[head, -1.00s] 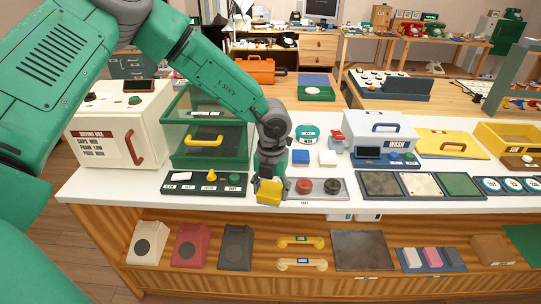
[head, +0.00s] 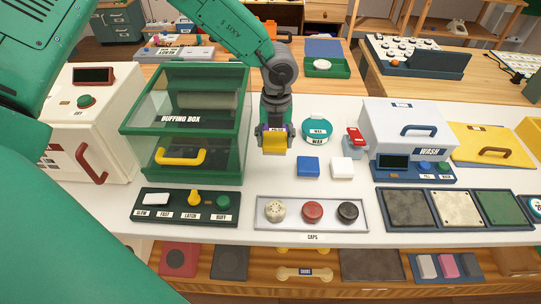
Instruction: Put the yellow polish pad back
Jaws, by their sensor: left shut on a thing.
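The yellow polish pad (head: 274,149), with a purple label strip on its upper part, is held in my left gripper (head: 274,132). The gripper is shut on it and points down above the white counter. It is just right of the green buffing box (head: 184,122) and left of the round teal wax tin (head: 317,130). A blue pad (head: 308,167) and a white pad (head: 342,168) lie on the counter, to the right of and nearer than the held pad. My right gripper is not in view.
A tray (head: 262,220) with several caps stands in front. The control panel (head: 150,220) is at front left. The wash machine (head: 400,125) stands at right. Bare counter (head: 267,181) lies just below the held pad.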

